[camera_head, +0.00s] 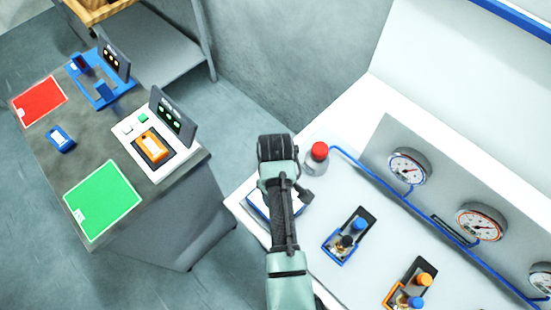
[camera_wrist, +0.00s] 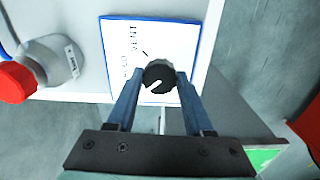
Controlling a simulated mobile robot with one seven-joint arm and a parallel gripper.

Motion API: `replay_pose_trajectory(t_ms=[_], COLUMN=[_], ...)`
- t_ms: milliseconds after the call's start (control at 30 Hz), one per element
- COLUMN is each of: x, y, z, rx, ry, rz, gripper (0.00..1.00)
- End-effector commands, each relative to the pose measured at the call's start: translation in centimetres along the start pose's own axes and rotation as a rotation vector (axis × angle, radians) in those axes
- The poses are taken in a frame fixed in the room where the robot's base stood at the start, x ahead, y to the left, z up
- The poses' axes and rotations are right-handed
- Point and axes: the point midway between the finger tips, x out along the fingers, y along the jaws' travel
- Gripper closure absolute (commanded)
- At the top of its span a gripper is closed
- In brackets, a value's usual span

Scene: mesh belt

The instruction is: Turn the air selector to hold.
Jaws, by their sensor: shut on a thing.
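The air selector is a black round knob (camera_wrist: 160,73) with a white pointer mark, on a white plate (camera_wrist: 171,35) with a blue border. The plate's lettering reads VENT, and a second label below it is partly hidden, ending in what looks like LD. The pointer mark slants toward the lower left in the wrist view. My gripper (camera_wrist: 158,80) is shut on the knob, one finger on each side. In the head view my arm covers the knob, and only part of the plate (camera_head: 258,201) shows beside it.
Blue (camera_head: 350,235) and orange-framed (camera_head: 411,284) valve units sit to the right. A separate bench (camera_head: 110,150) with coloured mats is at left.

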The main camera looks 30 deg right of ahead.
Motion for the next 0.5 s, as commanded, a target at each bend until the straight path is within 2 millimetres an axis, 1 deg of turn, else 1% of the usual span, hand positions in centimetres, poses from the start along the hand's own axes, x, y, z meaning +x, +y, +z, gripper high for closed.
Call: replay_pose_trajectory(t_ms=[233,500], x=[-0.24,-0.27], y=[-0.01,-0.02], z=[-0.09,-0.13], rx=[0.139,0.368], ry=[0.0,0.001], rz=[-0.001,-0.001], gripper=[1.0,1.0])
